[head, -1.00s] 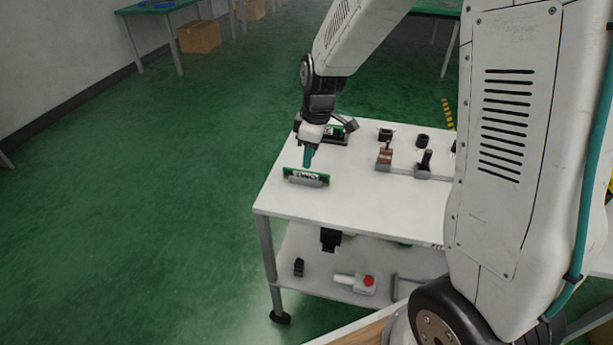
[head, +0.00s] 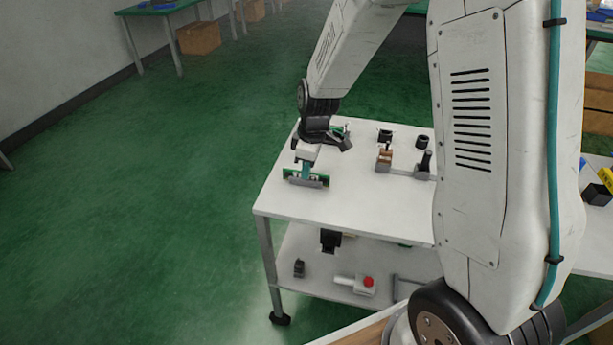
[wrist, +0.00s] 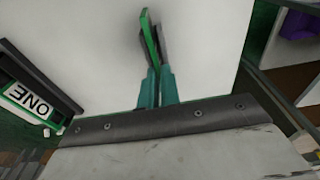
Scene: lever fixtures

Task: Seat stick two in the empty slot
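Stick two is a green board with a white label, standing on edge in a low grey holder (head: 306,183) near the table's left front. Its lettering read in the earlier head view; the gripper now covers part of it. The wrist view shows the stick (wrist: 150,38) edge-on between the holder's grey sides. My gripper (head: 307,174) points down at the stick, its teal fingertips (wrist: 159,72) on either side of its edge. The finger gap is narrow, and I cannot tell whether they press on it. A dark fixture holds stick ONE (wrist: 28,103); the empty slot is not clearly visible.
On the white table (head: 345,200), a brown block fixture (head: 384,158), a black lever (head: 424,162) and black round parts (head: 385,135) stand to the right. The lower shelf holds a red-button box (head: 366,282). The table's front left is clear.

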